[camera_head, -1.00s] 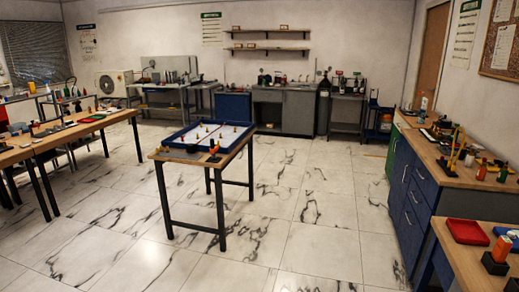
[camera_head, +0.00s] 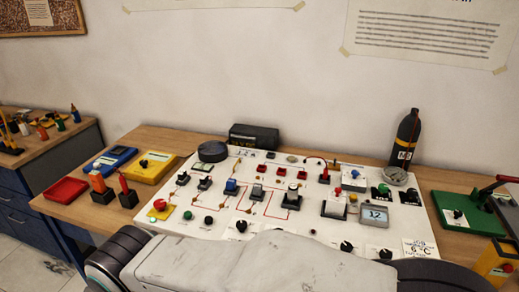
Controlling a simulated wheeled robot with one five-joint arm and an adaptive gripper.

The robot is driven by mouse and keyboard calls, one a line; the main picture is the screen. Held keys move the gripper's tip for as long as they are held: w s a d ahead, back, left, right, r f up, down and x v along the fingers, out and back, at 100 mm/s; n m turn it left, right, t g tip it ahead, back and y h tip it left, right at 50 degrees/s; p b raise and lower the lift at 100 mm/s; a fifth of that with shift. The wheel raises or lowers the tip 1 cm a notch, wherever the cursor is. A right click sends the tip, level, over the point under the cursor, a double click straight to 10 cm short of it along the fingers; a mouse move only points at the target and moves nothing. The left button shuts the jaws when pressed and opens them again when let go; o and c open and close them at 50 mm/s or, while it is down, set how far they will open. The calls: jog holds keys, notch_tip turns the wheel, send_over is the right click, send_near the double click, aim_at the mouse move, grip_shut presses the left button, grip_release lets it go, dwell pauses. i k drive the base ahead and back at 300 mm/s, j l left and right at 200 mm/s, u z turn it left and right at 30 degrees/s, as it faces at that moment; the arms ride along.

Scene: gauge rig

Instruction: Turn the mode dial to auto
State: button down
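A white control panel (camera_head: 300,238) lies on the wooden bench in front of me. Several black knobs sit along its near edge, among them one left of centre (camera_head: 241,226), one right of centre (camera_head: 346,246) and one further right (camera_head: 385,254). Their labels are too small to read, so I cannot tell which is the mode dial or where it points. My own grey-white arm link crosses the bottom and covers part of the panel's near edge. My gripper is not in view.
On the left are a red tray (camera_head: 66,190), a blue meter (camera_head: 115,158) and a yellow meter (camera_head: 151,166). A black bottle (camera_head: 405,138) and a round gauge (camera_head: 396,176) stand behind the panel. A green lever device (camera_head: 468,212) is at the right.

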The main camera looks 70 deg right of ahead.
aim_at(346, 247)
jog(key=z, duration=3.25)
